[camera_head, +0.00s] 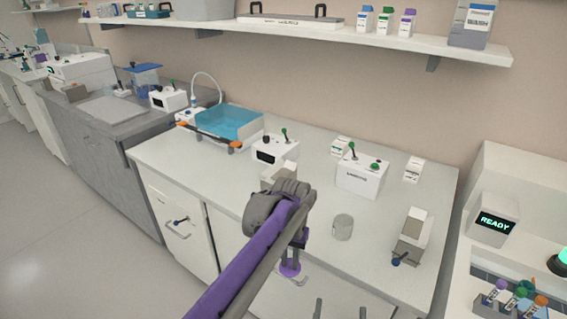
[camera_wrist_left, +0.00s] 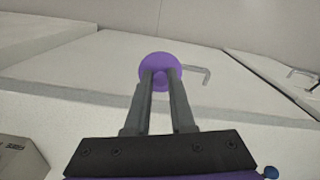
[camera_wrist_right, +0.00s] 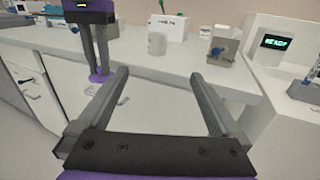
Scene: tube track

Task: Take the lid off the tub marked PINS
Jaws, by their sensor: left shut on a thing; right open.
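My left gripper (camera_head: 291,250) is shut on a round purple disc (camera_head: 290,269), which looks like a lid. It holds the disc in front of the bench's near edge; the disc shows at the fingertips in the left wrist view (camera_wrist_left: 158,62) and at the left in the right wrist view (camera_wrist_right: 98,76). A pale grey cylindrical tub (camera_head: 343,228) stands upright on the bench, apart from both grippers; it also shows in the right wrist view (camera_wrist_right: 157,43). No PINS marking is readable on it. My right gripper (camera_wrist_right: 160,75) is open and empty, facing the bench front.
The bench (camera_head: 385,262) has clear surface around the tub. A grey-and-white box (camera_head: 412,237) stands to its right, and a white control box (camera_head: 361,175) behind it. A blue tray (camera_head: 230,122) is at the back left. A metal handle (camera_wrist_left: 203,73) is near the disc.

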